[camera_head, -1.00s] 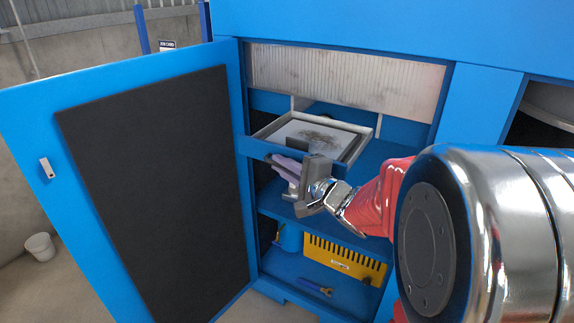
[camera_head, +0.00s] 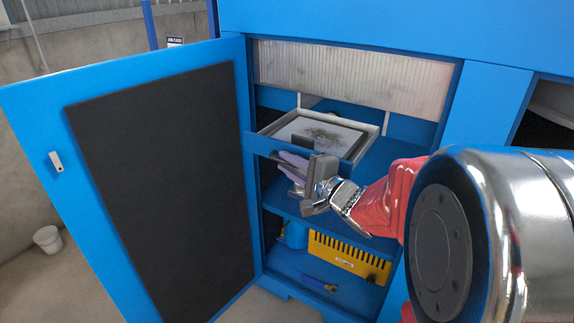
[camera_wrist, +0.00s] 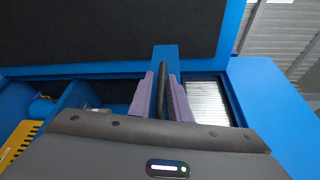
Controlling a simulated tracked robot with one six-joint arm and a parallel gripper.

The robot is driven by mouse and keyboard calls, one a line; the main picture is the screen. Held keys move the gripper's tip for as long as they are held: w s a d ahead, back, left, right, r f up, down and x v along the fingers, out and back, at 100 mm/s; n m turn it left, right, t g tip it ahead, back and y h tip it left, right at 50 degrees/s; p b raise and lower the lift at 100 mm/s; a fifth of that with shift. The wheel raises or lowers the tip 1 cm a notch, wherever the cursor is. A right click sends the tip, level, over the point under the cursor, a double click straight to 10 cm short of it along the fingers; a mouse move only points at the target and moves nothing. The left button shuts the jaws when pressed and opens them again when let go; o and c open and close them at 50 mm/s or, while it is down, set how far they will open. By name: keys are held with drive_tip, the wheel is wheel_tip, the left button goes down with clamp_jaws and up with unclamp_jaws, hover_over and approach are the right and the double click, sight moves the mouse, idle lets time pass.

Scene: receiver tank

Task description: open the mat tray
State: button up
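The mat tray (camera_head: 368,141) is a shallow tray with a pale metal rim and a blue front, in the upper part of the blue cabinet. A light mat with a dark smudge lies in it. The tray's front stands a little out past the cabinet frame; its blue end also shows in the wrist view (camera_wrist: 165,60). My gripper (camera_head: 288,163) is at this front. In the wrist view its purple fingers (camera_wrist: 163,92) lie close on both sides of the dark bar handle (camera_wrist: 162,103) and look shut on it. Their exact contact is hard to see.
The cabinet door (camera_head: 160,180) stands open at left, with a black inner panel. A lower shelf holds a yellow toothed part (camera_head: 345,258), a blue cup (camera_head: 296,236) and a small blue tool (camera_head: 320,284). A pale ribbed panel (camera_head: 350,78) is above the tray.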

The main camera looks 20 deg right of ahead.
drive_tip(key=v, duration=1.3)
drive_tip(key=shift+s, duration=0.3)
drive_tip(key=shift+d+f, duration=0.1)
drive_tip(key=s+a+f+n+g+y, duration=0.25)
drive_tip(key=s+a+n+g, duration=0.2)
drive_tip(key=a, duration=0.35)
drive_tip(key=s+a+f+n+g+y, duration=0.1)
drive_tip(key=s+a+f+n+g, duration=0.35)
drive_tip(key=a, duration=0.45)
drive_tip(key=s+d+n+g+h, duration=0.1)
drive_tip(key=s+d+n+h, duration=0.3)
drive_tip(key=n+h, duration=0.4)
drive_tip(key=shift+s+d+r+g, duration=0.2)
drive_tip(key=shift+s+r+g, duration=0.2)
drive_tip(key=shift+s, duration=0.5)
drive_tip(key=shift+f, duration=0.1)
